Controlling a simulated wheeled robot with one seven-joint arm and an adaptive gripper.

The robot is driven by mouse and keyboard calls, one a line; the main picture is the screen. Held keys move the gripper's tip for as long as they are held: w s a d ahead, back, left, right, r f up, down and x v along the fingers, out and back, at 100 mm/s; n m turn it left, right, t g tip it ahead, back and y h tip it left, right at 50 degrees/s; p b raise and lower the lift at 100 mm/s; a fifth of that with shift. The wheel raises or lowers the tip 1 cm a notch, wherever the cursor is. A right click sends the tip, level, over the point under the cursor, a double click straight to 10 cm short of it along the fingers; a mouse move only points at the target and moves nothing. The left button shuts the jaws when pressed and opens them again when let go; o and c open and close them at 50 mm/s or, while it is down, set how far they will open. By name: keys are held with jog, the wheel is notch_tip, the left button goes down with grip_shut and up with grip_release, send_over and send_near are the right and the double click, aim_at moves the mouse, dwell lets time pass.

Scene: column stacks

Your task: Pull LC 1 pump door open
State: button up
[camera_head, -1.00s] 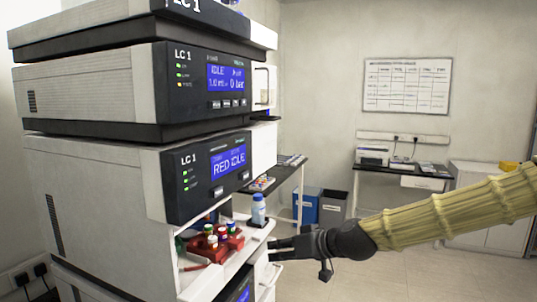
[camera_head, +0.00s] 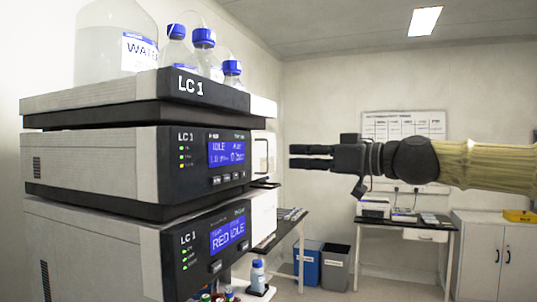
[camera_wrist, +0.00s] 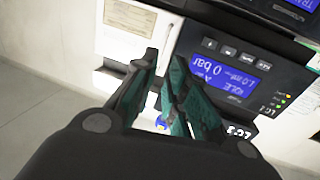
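The LC 1 pump (camera_head: 205,160) is the middle module in the head view, with a blue display reading IDLE and 0 bar. Its white door (camera_head: 258,138) is on the right of the front and carries a slim upright handle (camera_head: 267,157). The door looks closed. My gripper (camera_head: 291,156) is level with the handle, just right of it and apart from it, fingers pointing left. In the wrist view the fingers (camera_wrist: 164,57) are separated by a narrow empty gap. The pump display (camera_wrist: 228,70) appears upside down there, right of the fingers.
Bottles with blue caps (camera_head: 203,50) stand on the top tray (camera_head: 150,88). Below is a module reading RED IDLE (camera_head: 205,245). A small bottle (camera_head: 257,276) stands low on a shelf. Benches and bins (camera_head: 335,266) are behind, with clear floor at right.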

aim_at(268, 169)
jog(key=shift+p+x, duration=1.6)
jog(key=shift+x, duration=3.1)
grip_shut()
jog(key=shift+d, duration=0.1)
